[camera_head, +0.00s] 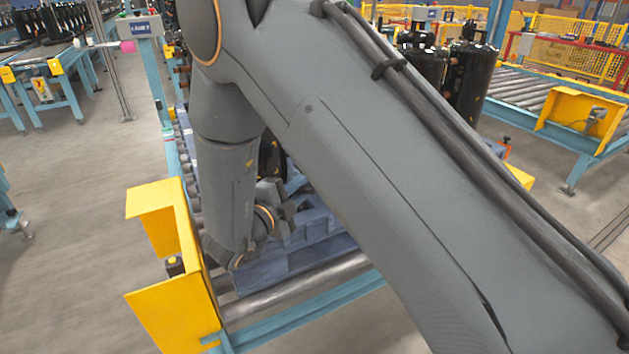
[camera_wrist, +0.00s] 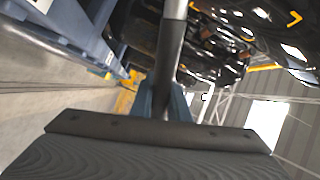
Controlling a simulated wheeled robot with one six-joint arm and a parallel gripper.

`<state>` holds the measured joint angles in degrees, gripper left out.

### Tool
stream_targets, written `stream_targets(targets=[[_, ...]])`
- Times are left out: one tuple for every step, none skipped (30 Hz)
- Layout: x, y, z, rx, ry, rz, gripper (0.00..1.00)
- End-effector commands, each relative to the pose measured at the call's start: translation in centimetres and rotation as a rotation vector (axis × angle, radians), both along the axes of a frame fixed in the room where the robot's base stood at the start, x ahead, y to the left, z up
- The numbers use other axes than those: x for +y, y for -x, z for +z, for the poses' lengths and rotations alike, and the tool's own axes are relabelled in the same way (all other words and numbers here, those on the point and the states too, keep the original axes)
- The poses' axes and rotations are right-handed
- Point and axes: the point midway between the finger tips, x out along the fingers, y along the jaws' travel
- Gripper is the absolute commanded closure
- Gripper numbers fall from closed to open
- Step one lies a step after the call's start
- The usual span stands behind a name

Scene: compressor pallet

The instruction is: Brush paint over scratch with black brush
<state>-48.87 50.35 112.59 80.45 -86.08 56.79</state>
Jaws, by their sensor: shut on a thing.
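My gripper (camera_wrist: 166,100) shows at the lower middle of the wrist view, shut on the brush (camera_wrist: 169,55). The brush has a black handle and a silver-grey part at the top edge; its bristles are out of view. Glossy black compressors (camera_wrist: 235,35) fill the upper right behind the brush, with bright reflections. I cannot tell whether the brush touches one, and I cannot pick out the scratch. In the head view my gripper (camera_head: 282,207) is low over the blue pallet (camera_head: 295,255), partly hidden by my arm. A black compressor (camera_head: 271,158) shows behind my arm.
The pallet lies on a roller conveyor (camera_head: 300,290) with a yellow end guard (camera_head: 175,310) at left. More black compressors (camera_head: 470,80) stand at upper right beside another roller conveyor (camera_head: 525,90). Grey floor (camera_head: 80,230) is clear at left.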

Motion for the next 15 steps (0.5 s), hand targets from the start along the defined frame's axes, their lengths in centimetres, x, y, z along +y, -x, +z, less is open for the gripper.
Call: stream_targets(targets=[[0.39, 0.25, 0.04, 0.000, 0.000, 0.002, 1.00], [0.52, 0.34, 0.04, 0.000, 0.000, 0.002, 1.00], [0.62, 0.42, 0.04, -0.001, 0.000, 0.001, 1.00], [0.66, 0.46, 0.03, -0.001, 0.000, 0.000, 1.00], [0.67, 0.47, 0.03, -0.001, 0.000, 0.000, 1.00], [0.65, 0.49, 0.02, 0.000, 0.000, -0.001, 1.00], [0.64, 0.48, 0.02, 0.000, 0.000, -0.001, 1.00], [0.62, 0.48, 0.01, 0.000, 0.000, -0.001, 1.00], [0.62, 0.48, 0.00, 0.000, 0.000, -0.001, 1.00], [0.61, 0.48, 0.00, 0.000, 0.000, -0.001, 1.00], [0.61, 0.48, 0.00, 0.000, 0.000, -0.001, 1.00], [0.58, 0.53, 0.01, 0.000, 0.001, -0.001, 1.00], [0.53, 0.60, 0.01, 0.000, 0.001, -0.001, 1.00], [0.45, 0.73, 0.03, 0.001, 0.002, -0.001, 1.00], [0.31, 0.98, 0.06, 0.001, 0.003, -0.001, 1.00]])
